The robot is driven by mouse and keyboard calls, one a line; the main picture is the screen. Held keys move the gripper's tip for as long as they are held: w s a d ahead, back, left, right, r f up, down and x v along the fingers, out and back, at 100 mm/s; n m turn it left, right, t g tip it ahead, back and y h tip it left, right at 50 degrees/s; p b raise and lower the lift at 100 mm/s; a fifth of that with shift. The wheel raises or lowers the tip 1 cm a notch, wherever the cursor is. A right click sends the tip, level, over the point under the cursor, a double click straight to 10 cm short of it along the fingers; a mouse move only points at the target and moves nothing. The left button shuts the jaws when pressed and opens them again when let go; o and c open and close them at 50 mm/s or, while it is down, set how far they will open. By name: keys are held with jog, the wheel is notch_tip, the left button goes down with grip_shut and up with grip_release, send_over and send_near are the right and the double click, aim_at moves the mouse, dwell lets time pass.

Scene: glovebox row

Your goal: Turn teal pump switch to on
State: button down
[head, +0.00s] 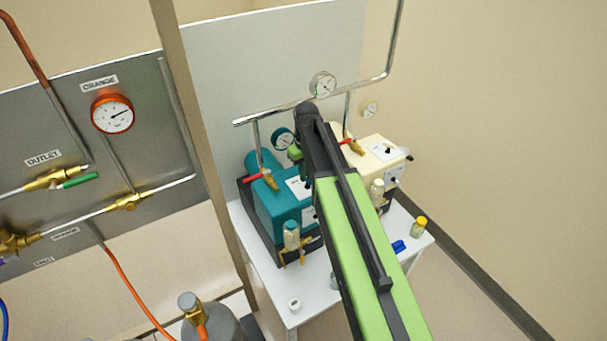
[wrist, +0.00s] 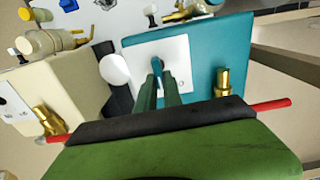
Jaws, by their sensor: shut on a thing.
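The teal pump (head: 268,208) stands on a small white table, partly hidden behind my arm in the head view. In the wrist view the teal pump (wrist: 203,50) shows a white switch plate (wrist: 178,55) on its body. The teal switch lever (wrist: 157,67) stands up from that plate. My gripper (wrist: 160,84) is shut on the lever, with its two dark green fingers close together around it. I cannot read the plate's markings, so on or off cannot be told.
A cream pump (head: 372,152) stands right of the teal one, also at left in the wrist view (wrist: 66,90). Red-handled brass valves (head: 268,178) and pipework (head: 270,112) are close by. A yellow-capped jar (head: 420,227) and a blue item (head: 398,246) lie on the white table (head: 416,241).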

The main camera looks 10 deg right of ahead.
jog(key=shift+s, duration=0.15)
jog(key=c, duration=1.5)
grip_release()
jog(key=shift+r, duration=0.1)
notch_tip(320, 180, up, 17)
jog(key=p, duration=1.7)
jog(key=shift+r, duration=0.1)
